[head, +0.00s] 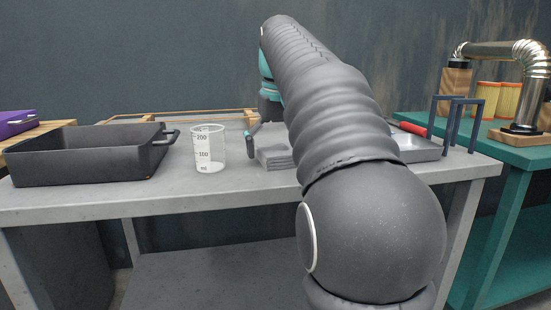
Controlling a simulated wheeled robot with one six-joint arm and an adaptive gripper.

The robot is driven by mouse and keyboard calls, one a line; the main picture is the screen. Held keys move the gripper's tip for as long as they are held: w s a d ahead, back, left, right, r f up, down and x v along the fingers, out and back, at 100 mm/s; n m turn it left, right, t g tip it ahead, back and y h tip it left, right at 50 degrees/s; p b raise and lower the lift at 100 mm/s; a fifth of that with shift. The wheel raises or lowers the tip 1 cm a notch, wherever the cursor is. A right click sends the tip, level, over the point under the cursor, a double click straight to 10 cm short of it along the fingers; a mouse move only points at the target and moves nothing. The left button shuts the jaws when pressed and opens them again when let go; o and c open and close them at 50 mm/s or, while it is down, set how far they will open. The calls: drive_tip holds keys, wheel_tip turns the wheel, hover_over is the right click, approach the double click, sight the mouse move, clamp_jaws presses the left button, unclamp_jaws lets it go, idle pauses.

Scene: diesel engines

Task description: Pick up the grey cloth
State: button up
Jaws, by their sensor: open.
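The grey cloth (274,157) lies folded in a flat stack on the grey workbench (235,203), right of the clear beaker. My arm covers its right side. My gripper (262,141) is just behind and above the cloth, mostly hidden behind my arm. One dark finger with a teal part shows at the cloth's back left. The gripper is open, and nothing is seen in it. I cannot tell whether the finger touches the cloth.
A clear measuring beaker (208,150) stands close left of the cloth. A dark pan (88,157) is further left. A metal tray (416,150), a red-handled tool (411,128) and a dark frame (458,122) are at the right. The front strip of the bench is clear.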

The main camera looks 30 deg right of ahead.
sight(275, 148)
drive_tip(key=c, duration=1.2)
drive_tip(key=shift+c, duration=0.2)
drive_tip(key=shift+r+p, duration=0.35)
drive_tip(key=shift+r, duration=0.35)
wheel_tip(275, 148, up, 3)
drive_tip(key=shift+p, duration=0.75)
drive_tip(key=s+d+r+p, duration=0.1)
drive_tip(key=s+d+r, duration=0.5)
drive_tip(key=s, duration=0.3)
drive_tip(key=shift+s+d+r+p, duration=0.3)
drive_tip(key=shift+d+r+p, duration=0.05)
drive_tip(key=shift+d+p, duration=0.05)
drive_tip(key=o, duration=0.6)
drive_tip(key=shift+c, duration=0.2)
drive_tip(key=c, duration=0.4)
drive_tip(key=shift+c, duration=0.2)
